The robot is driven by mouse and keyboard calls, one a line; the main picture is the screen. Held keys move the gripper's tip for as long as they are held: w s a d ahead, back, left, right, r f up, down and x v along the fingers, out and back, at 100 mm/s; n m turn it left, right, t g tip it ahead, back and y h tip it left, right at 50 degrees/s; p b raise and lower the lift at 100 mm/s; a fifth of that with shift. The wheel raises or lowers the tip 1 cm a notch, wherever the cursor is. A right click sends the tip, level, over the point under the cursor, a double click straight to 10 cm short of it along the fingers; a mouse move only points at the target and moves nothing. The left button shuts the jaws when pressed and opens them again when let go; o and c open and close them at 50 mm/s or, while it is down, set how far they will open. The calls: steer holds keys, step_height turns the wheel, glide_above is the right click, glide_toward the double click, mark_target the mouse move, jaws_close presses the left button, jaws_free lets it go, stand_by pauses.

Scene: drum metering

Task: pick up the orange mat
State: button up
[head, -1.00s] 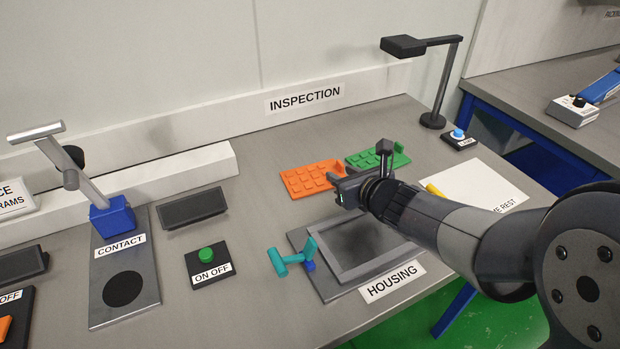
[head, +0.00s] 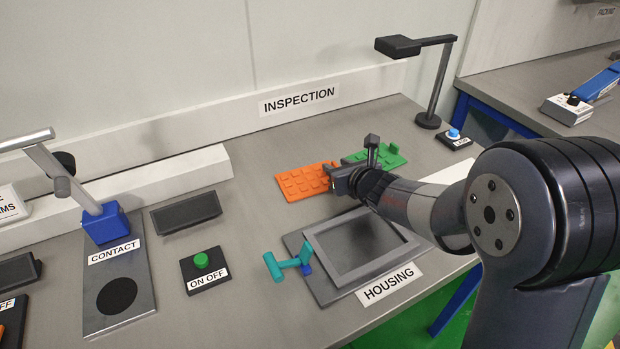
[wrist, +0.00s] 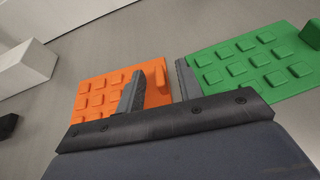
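The orange mat (head: 297,182) lies flat on the grey bench, below the INSPECTION sign, with raised studs and an upright tab at its right end. It also shows in the wrist view (wrist: 98,92), where the tab (wrist: 156,82) stands between my fingers. My gripper (head: 334,178) is at the mat's right end and hides part of it in the head view. In the wrist view my gripper (wrist: 160,85) is open, with one finger over the mat and the other in the gap towards the green mat. I cannot tell whether the fingers touch the tab.
A green mat (head: 392,160) lies just right of the orange one, close to my right finger. A framed HOUSING fixture (head: 322,243) with a teal handle (head: 277,266) stands in front. A lamp post (head: 443,80) is at the back right.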

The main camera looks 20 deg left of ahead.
steer(key=shift+c, duration=0.5)
jaws_close()
